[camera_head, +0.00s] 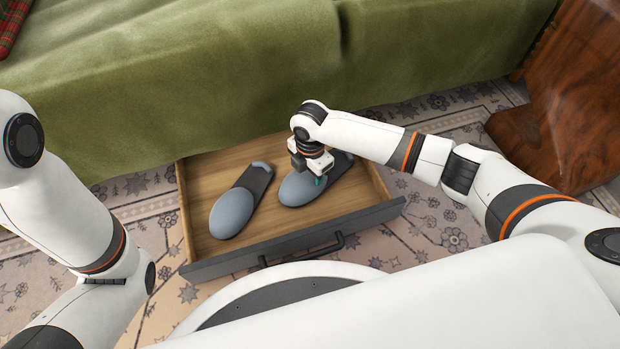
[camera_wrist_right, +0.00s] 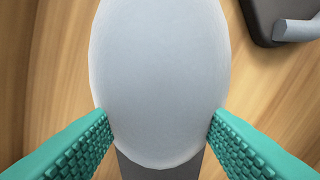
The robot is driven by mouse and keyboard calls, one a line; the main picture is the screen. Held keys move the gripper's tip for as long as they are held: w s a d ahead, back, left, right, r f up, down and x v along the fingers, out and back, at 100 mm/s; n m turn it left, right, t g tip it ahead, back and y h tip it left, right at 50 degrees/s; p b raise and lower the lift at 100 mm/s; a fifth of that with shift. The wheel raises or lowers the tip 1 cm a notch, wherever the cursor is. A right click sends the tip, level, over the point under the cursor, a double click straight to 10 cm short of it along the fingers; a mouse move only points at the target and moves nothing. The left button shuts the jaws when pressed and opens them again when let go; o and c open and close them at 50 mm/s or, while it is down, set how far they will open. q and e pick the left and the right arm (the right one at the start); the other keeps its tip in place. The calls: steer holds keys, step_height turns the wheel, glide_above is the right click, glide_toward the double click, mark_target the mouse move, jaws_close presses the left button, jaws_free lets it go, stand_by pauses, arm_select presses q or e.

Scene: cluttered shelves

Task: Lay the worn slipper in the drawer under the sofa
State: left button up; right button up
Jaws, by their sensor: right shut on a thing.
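Two grey-blue slippers with dark soles lie in the open wooden drawer (camera_head: 285,230) under the green sofa. The left slipper (camera_head: 232,212) lies by itself on the drawer floor. The right slipper (camera_head: 298,190) is under my right gripper (camera_head: 318,177), which is shut on it. In the right wrist view the teal fingers press both sides of the slipper's rounded grey upper (camera_wrist_right: 160,80), with the wooden drawer floor close below. I cannot tell which slipper is the worn one. My left gripper is out of view; only its arm shows at the left.
The drawer's dark front panel (camera_head: 300,240) with a handle faces me. The green sofa (camera_head: 200,80) stands behind the drawer. A brown wooden piece of furniture (camera_head: 575,100) is at the right. The patterned rug (camera_head: 440,225) is clear around the drawer.

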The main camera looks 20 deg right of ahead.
steer(key=shift+f, duration=0.1)
steer(key=shift+f, duration=0.1)
steer(key=o, duration=1.3)
step_height(320, 180, up, 12)
steer(key=p, duration=0.9)
